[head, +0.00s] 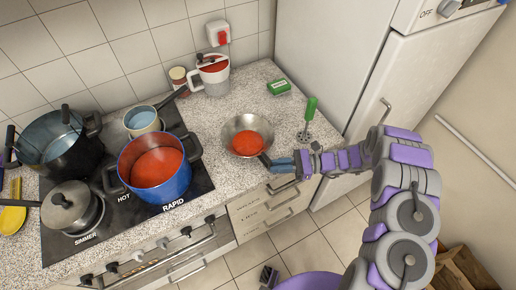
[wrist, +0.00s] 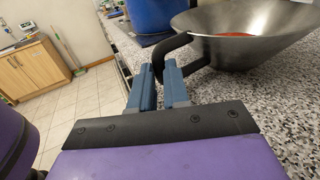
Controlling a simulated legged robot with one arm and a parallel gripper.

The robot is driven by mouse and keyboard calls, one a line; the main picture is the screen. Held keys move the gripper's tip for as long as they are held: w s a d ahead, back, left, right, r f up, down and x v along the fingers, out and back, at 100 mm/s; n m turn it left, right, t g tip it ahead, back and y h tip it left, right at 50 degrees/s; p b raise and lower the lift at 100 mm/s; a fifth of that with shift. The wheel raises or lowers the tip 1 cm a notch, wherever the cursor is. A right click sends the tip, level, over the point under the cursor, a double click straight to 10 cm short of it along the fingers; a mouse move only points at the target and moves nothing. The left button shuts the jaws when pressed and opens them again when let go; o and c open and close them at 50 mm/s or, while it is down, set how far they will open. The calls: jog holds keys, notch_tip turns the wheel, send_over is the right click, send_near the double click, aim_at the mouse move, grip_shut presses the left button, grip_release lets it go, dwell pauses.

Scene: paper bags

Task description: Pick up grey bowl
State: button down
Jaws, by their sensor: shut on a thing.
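The grey metal bowl (head: 231,126) holds red contents and has a dark handle. It rests on the speckled counter, right of the hob. In the wrist view the bowl (wrist: 235,52) is at the upper right, with its dark handle (wrist: 174,46) curving down to my fingers. My gripper (head: 273,163) is at the counter's front edge, shut on that handle. In the wrist view my blue fingers (wrist: 160,70) lie on either side of the handle's lower end. The part of the handle between the fingers is partly hidden.
A blue pot (head: 178,181) of red contents and several other pans crowd the hob at left. A jug (head: 216,80) and a green box (head: 279,87) are behind the bowl. A green-handled utensil (head: 310,109) is close at right, before the fridge (head: 420,80).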

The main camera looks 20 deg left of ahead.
jog(key=shift+r, duration=0.65)
notch_tip(320, 180, up, 3)
jog(key=shift+s+f+p, duration=0.1)
jog(key=shift+f+p, duration=0.1)
jog(key=shift+p, duration=0.3)
jog(key=s+d, duration=0.1)
jog(key=s, duration=0.6)
jog(key=s+d+r+p, duration=0.1)
jog(key=s+d, duration=0.1)
jog(key=s, duration=0.6)
jog(key=shift+s+d, duration=0.2)
jog(key=shift+d, duration=0.1)
jog(key=c, duration=1.6)
grip_release()
jog(key=shift+c, duration=0.2)
grip_shut()
jog(key=shift+w, duration=0.1)
